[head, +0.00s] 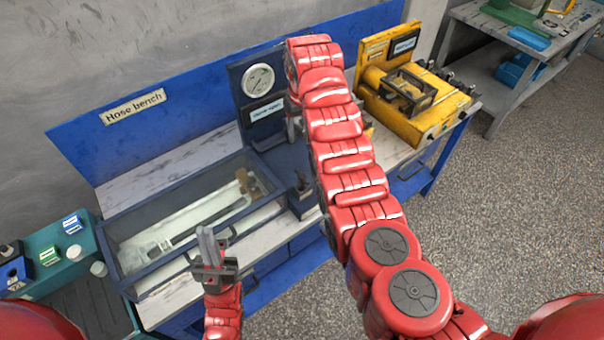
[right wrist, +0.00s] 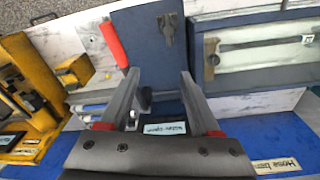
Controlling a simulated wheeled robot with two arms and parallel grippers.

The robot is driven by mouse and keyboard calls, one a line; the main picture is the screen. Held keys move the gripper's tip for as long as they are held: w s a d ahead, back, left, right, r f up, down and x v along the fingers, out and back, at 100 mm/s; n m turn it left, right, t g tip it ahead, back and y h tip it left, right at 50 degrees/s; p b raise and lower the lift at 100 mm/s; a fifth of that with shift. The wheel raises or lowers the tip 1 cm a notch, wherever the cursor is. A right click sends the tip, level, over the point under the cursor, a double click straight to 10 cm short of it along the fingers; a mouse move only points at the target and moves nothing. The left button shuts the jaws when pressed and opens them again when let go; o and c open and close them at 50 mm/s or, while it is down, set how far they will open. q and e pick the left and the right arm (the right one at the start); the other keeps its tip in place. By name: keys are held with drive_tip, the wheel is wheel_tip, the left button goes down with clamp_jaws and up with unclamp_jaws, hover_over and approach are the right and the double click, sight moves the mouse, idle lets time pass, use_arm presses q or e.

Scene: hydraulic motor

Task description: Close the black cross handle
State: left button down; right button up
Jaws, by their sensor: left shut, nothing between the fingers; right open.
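A small dark cross-shaped part, probably the black cross handle (right wrist: 167,28), shows in the right wrist view on a blue block (right wrist: 144,42). In the head view the block (head: 305,203) stands just left of my right arm, with a dark part on top too small to make out. My right gripper (right wrist: 159,73) is open, its fingers pointing toward the block, with nothing gripped and the handle beyond the fingertips. In the head view my right arm mostly hides it. My left gripper (head: 208,243) is shut and empty, in front of the glass-topped case.
A blue panel holds a gauge (head: 258,80) and a label (head: 266,111). A red bar (right wrist: 113,44) lies near the block. A yellow machine (head: 420,105) stands right of my arm. The glass-topped case (head: 110,250) fills the bench's left part.

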drive_tip(key=s+r, duration=0.1)
drive_tip(key=s, duration=0.1)
drive_tip(key=g+b, duration=0.1)
drive_tip(key=b, duration=0.4)
hover_over(302, 175)
wheel_tip(302, 175, down, 6)
wheel_tip(302, 175, down, 5)
drive_tip(key=p, duration=0.4)
drive_tip(key=shift+s+r, duration=0.15)
wheel_tip(302, 175, down, 5)
drive_tip(key=shift+r+b, duration=0.15)
drive_tip(key=shift+b, duration=0.25)
drive_tip(key=shift+f+b, duration=0.3)
drive_tip(key=shift+f, duration=0.4)
clamp_jaws()
